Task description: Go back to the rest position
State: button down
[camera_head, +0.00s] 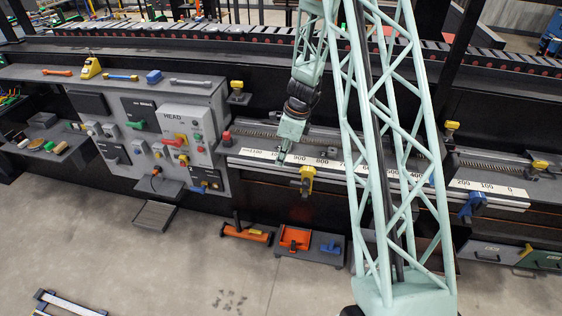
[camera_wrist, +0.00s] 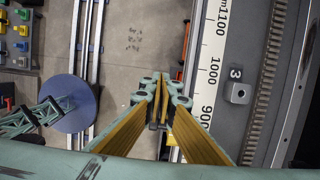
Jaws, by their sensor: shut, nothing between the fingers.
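My gripper (camera_head: 281,157) hangs over the white numbered scale (camera_head: 330,163) in the head view, its tip near the 1000 and 900 marks. In the wrist view my gripper (camera_wrist: 163,78) has its yellow-lined fingers together, with nothing seen between them. The scale (camera_wrist: 212,60) runs beside the fingers there, with 1100, 1000 and 900 readable. My arm's pale green lattice crosses the head view and hides part of the scale and bench.
A grey control panel (camera_head: 178,135) with buttons and levers stands at left. A yellow clamp (camera_head: 307,180) sits on the scale's front edge, a blue one (camera_head: 472,206) at right. A grey block marked 3 (camera_wrist: 237,93) is beside the scale. The floor in front is mostly clear.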

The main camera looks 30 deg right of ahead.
dwell(0.4)
jog(key=s+a+r+n+b, duration=0.5)
jog(key=s+a+r+n, duration=0.25)
jog(key=r, duration=0.35)
jog(key=s+a+r+n+b, duration=0.65)
jog(key=a+r, duration=0.25)
jog(key=r, duration=0.2)
jog(key=s+a+n+t+h+b, duration=0.2)
jog(key=s+n+b, duration=0.8)
jog(key=s, duration=2.1)
jog(key=shift+s+a+n+b, duration=0.15)
jog(key=shift+a+n+b, duration=0.25)
jog(key=shift+a+n, duration=0.8)
jog(key=shift+d+f+b, duration=0.1)
jog(key=shift+f+b, duration=0.5)
jog(key=shift+b, duration=0.1)
